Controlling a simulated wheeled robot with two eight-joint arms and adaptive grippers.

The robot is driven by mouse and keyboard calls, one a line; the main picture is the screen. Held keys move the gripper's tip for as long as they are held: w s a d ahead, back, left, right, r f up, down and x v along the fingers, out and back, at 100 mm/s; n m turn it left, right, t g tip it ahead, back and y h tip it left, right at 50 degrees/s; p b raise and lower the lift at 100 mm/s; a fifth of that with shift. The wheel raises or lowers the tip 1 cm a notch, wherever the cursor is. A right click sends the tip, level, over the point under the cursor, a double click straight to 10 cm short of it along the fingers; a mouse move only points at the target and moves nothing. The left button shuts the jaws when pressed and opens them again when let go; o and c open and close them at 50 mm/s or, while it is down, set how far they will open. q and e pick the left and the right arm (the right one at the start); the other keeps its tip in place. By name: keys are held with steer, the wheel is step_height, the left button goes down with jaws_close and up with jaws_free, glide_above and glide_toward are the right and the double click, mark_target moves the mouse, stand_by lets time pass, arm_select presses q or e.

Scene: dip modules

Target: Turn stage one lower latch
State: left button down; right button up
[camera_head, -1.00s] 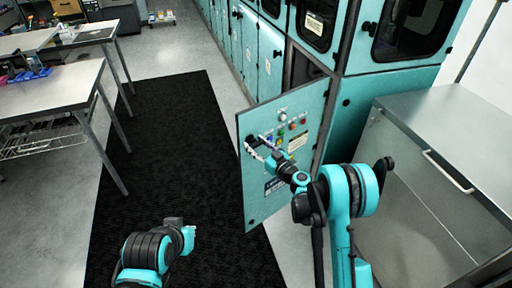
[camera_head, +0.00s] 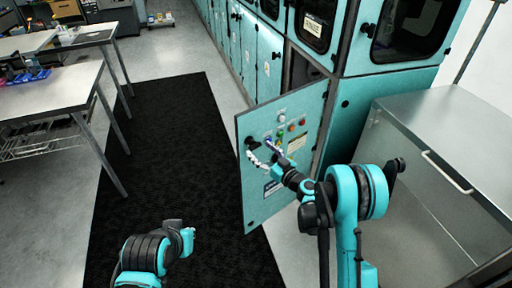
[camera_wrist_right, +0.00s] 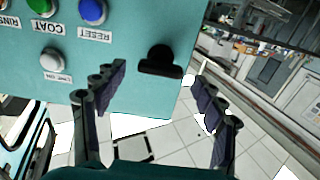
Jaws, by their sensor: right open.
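A teal cabinet door (camera_head: 262,205) stands swung outward in the head view. A black latch handle (camera_head: 252,143) is on its outer edge; the right wrist view shows it as a black T-shaped knob (camera_wrist_right: 160,61) near the panel's edge. My right gripper (camera_head: 264,155) is in front of the door, by the latch. In the wrist view its fingers (camera_wrist_right: 158,88) are spread wide, with the knob between and beyond them, apparently untouched. My left gripper (camera_head: 182,228) is low in the head view, away from the door; its fingers are not clear.
Coloured buttons, including a blue RESET button (camera_wrist_right: 93,11) and a green COAT button (camera_wrist_right: 41,5), sit beside the latch. A grey metal cabinet (camera_head: 455,150) stands at right. A black mat (camera_head: 160,150) covers the floor at left, with a table (camera_head: 50,95) beyond.

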steer(key=v, duration=0.8)
steer(key=shift+s+d, duration=0.1)
steer(key=shift+s, duration=0.05)
steer(key=s+r+m+g+h, duration=0.2)
steer(key=s+r+g+h, duration=0.4)
steer(key=s, duration=0.5)
steer(key=s+d+m+h, duration=0.1)
steer(key=s+d, duration=0.2)
steer(key=s, duration=0.3)
steer(key=s+d+m+h, duration=0.2)
steer(key=s+d, duration=0.2)
steer(key=s, duration=0.3)
steer(key=s+d+m+g+h, duration=0.1)
steer(key=s+d+m+h, duration=0.1)
steer(key=s, duration=0.4)
steer(key=shift+s+d, duration=0.4)
steer(key=shift+d, duration=0.5)
